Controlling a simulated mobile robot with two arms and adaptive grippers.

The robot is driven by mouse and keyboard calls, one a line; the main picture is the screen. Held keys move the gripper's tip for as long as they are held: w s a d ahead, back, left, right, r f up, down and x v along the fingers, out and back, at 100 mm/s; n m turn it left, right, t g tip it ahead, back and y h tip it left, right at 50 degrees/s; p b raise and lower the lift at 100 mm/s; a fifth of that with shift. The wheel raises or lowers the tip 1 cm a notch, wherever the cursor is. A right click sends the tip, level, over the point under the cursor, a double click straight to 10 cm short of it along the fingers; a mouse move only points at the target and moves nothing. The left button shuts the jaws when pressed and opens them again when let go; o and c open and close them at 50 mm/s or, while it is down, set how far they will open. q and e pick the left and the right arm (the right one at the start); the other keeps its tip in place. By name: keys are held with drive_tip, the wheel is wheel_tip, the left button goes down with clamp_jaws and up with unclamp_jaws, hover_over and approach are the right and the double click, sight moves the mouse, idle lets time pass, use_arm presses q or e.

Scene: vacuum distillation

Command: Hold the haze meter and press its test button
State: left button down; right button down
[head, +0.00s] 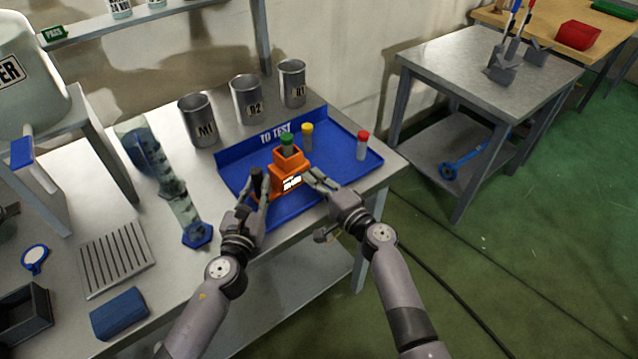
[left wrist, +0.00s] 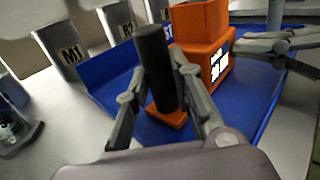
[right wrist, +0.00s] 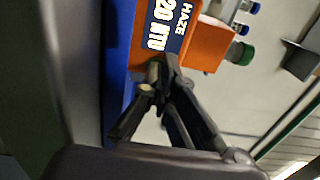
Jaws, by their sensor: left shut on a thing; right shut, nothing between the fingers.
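The orange haze meter (head: 288,170) stands on the blue "TO TEST" tray (head: 300,203); it also shows in the left wrist view (left wrist: 199,25). A green-capped vial (head: 287,139) sits in its top opening. Its lit display (right wrist: 165,22) reads "HAZE 20 NTU" in the right wrist view. My left gripper (head: 256,196) is shut around the meter's upright black handle (left wrist: 155,60), left of its body. My right gripper (head: 312,177) is shut and empty, its tips at the meter's front right beside the display.
A yellow-capped vial (head: 307,136) and a red-capped vial (head: 362,145) stand on the tray. Metal beakers M1 (head: 198,120), R2 (head: 246,98) and R1 (head: 292,83) stand behind it.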

use_arm(q)
drive_tip(key=shift+s+d, duration=0.15)
drive_tip(key=shift+d, duration=0.1)
use_arm(e)
drive_tip(key=shift+a, duration=0.1)
use_arm(q)
drive_tip(key=shift+a, duration=0.1)
use_arm(e)
drive_tip(key=v, duration=1.4)
use_arm(q)
drive_tip(key=c, duration=1.3)
unclamp_jaws()
drive_tip(key=s, duration=0.4)
drive_tip(key=s+a, duration=0.1)
drive_tip(key=s, duration=0.2)
drive_tip(key=s+a, duration=0.1)
drive_tip(key=s, duration=0.3)
drive_tip(key=shift+s+a, duration=0.1)
drive_tip(key=shift+s, duration=0.25)
